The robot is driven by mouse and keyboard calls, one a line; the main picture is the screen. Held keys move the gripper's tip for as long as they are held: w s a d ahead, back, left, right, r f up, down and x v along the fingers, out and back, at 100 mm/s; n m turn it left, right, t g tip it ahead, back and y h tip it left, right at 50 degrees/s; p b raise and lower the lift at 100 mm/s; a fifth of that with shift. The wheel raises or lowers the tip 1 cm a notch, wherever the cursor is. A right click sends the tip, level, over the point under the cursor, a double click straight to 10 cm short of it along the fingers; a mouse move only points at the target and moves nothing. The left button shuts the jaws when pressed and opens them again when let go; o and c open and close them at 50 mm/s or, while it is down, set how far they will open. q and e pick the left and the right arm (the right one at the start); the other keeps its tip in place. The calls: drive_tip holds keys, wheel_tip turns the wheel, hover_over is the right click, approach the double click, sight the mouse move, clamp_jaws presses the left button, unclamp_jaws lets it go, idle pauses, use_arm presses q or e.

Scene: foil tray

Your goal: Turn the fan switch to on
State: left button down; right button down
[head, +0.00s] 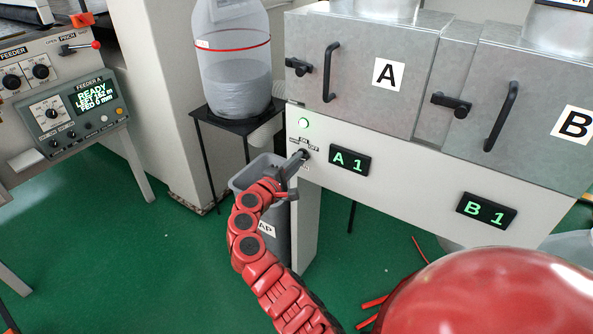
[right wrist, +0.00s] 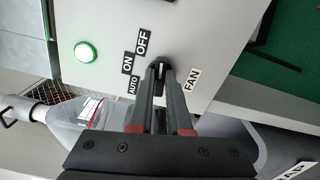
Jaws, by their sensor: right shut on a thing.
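The fan switch (head: 304,154) is a small dark knob on the white front panel, below the green lamp and left of the A1 display. In the right wrist view its knob (right wrist: 157,67) sits between the labels AUTO, ON, OFF and FAN. My right gripper (head: 297,160) reaches up to the panel at the switch. In the right wrist view its fingertips (right wrist: 161,73) are shut on the knob. The fingers cover much of the knob, so I cannot tell which label it points to. My left gripper is in neither view.
A lit green lamp (right wrist: 86,52) is beside the switch labels. The A1 display (head: 349,161) is close right of the switch. A grey bin (head: 240,181) stands below, behind my right arm. A large clear container (head: 233,75) stands on a black stand to the left.

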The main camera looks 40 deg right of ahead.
drive_tip(key=shift+f+m+b, duration=0.15)
drive_tip(key=shift+m+b, duration=0.9)
drive_tip(key=shift+m, duration=0.05)
drive_tip(key=c, duration=0.9)
unclamp_jaws()
drive_tip(key=shift+s+d, duration=0.1)
drive_tip(key=shift+o, duration=0.2)
drive_tip(key=p+v, duration=0.1)
drive_tip(key=v, duration=1.6)
drive_tip(key=shift+a, duration=0.25)
